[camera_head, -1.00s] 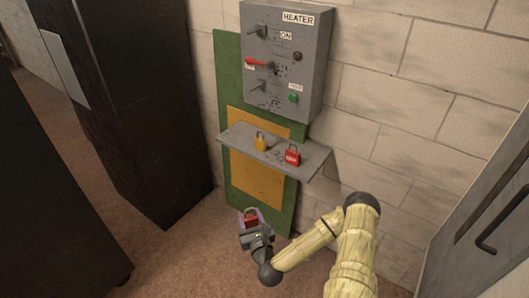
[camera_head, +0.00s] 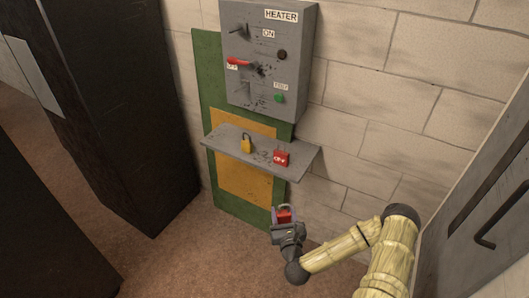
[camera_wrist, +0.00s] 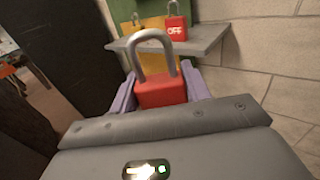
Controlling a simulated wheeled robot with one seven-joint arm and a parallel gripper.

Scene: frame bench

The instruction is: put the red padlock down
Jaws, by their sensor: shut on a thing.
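A red padlock (camera_wrist: 162,90) with a grey shackle is between the purple fingers of my gripper (camera_wrist: 160,94) in the wrist view, shackle up. In the head view my gripper (camera_head: 284,218) is shut on this red padlock (camera_head: 284,216), below and in front of the shelf. A second red padlock (camera_head: 281,157), with white lettering, stands on the right part of the grey shelf (camera_head: 228,141). In the wrist view it reads OFF (camera_wrist: 176,30). A yellow padlock (camera_head: 246,144) stands to its left on the shelf.
A grey HEATER box (camera_head: 300,60) with switches and a red lever (camera_head: 239,61) hangs above the shelf. A dark cabinet (camera_head: 110,110) stands left. A door with a handle (camera_head: 485,235) is at the right. The shelf's left end is bare.

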